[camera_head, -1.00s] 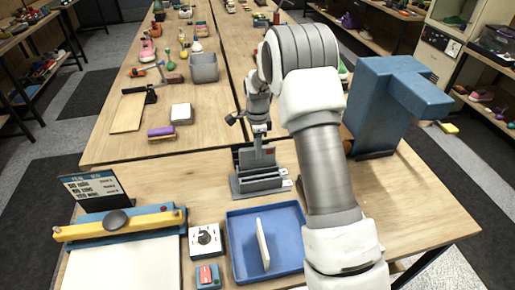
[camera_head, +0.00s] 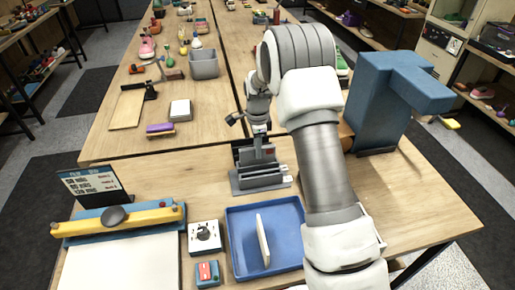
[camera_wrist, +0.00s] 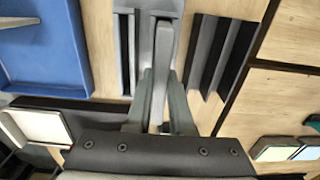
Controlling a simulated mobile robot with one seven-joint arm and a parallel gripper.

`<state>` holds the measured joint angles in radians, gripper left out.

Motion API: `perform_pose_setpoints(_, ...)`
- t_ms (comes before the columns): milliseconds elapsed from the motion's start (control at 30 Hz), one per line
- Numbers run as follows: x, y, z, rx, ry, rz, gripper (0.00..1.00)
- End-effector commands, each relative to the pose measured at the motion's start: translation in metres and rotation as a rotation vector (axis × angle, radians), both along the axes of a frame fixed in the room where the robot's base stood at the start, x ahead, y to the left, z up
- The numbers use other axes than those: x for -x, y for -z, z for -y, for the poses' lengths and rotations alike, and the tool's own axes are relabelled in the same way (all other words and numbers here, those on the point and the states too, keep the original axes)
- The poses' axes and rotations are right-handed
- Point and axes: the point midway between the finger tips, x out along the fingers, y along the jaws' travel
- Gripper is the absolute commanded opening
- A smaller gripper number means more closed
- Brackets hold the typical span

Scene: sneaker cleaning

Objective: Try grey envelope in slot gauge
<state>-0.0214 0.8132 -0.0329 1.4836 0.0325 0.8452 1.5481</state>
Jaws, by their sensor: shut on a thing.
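The slot gauge (camera_head: 262,181) is a grey block with upright plates and slots, standing on the near table behind the blue tray. My gripper (camera_head: 259,143) is directly over the gauge, pointing down. In the wrist view my gripper (camera_wrist: 158,80) is shut on a thin grey piece, seen nearly edge-on, which I take as the grey envelope (camera_wrist: 162,48). Its far end lies among the gauge's plates. I cannot tell whether it sits inside a slot or just above one.
A blue tray (camera_head: 236,272) holds a thin white piece (camera_head: 263,240). A white dial box (camera_head: 205,237) and a small blue-and-red box (camera_head: 208,274) stand left of it. A tall blue stand (camera_head: 376,105) is at the right. The near table's right front is clear.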

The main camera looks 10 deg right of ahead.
Motion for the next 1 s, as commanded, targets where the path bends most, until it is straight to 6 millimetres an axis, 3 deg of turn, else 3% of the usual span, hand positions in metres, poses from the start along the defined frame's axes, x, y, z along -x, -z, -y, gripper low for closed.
perform_pose_setpoints(1000,0.000,0.021,0.000,0.000,0.000,0.000,0.00)
